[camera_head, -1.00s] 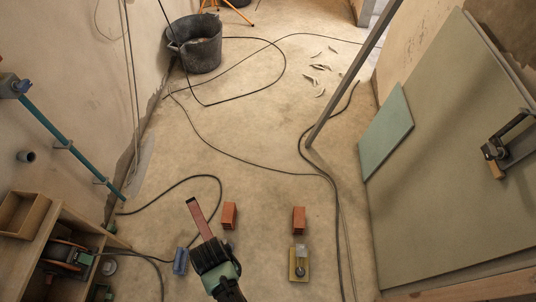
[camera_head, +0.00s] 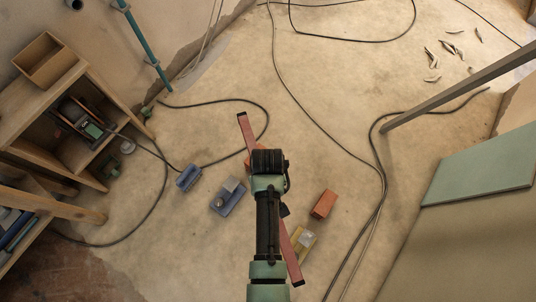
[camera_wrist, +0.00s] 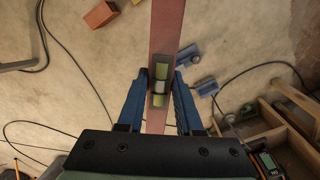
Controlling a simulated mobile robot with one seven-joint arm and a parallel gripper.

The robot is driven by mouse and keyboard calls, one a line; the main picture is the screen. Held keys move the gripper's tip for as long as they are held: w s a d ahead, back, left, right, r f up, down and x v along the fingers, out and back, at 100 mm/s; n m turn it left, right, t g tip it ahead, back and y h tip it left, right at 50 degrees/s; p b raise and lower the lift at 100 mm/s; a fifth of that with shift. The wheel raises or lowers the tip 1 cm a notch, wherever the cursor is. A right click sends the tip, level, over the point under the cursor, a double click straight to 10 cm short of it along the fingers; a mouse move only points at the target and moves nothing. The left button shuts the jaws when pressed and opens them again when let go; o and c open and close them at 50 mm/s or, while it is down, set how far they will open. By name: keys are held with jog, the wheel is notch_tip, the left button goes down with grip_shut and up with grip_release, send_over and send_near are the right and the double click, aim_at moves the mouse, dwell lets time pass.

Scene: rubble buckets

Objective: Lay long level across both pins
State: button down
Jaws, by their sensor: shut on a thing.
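The long level is a reddish bar (camera_head: 291,255) with a yellow-green vial at its middle, seen in the wrist view (camera_wrist: 168,28). My gripper (camera_wrist: 158,82) is shut on it near the vial, with blue fingers on either side. In the head view, my arm covers the bar's middle. The bar slants above the floor from upper left to lower right. A blue plate with a grey upright part (camera_head: 228,194) is left of my arm. A yellow plate (camera_head: 299,244) is right of it, partly under the bar. I cannot tell if their upright parts are the pins.
A blue block (camera_head: 188,178) is on the left. Black cables (camera_head: 378,160) cross the floor. A wooden shelf unit (camera_head: 60,110) stands left, green boards (camera_head: 482,165) right.

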notch_tip(320, 180, down, 31)
jog(key=w+n+b, duration=0.1)
jog(key=n+b, duration=0.6)
jog(key=b, duration=2.3)
jog(key=shift+w, duration=0.35)
jog(key=shift+r, duration=0.15)
jog(key=shift+r+p, duration=0.15)
jog(key=shift+p, duration=0.2)
notch_tip(320, 180, down, 7)
jog(key=b, duration=0.4)
jog(key=shift+f+b, duration=0.5)
jog(key=shift+f, duration=0.3)
jog(key=shift+c, duration=2.4)
grip_release()
jog(key=shift+s, duration=0.1)
notch_tip(320, 180, up, 13)
jog(key=p, duration=0.9)
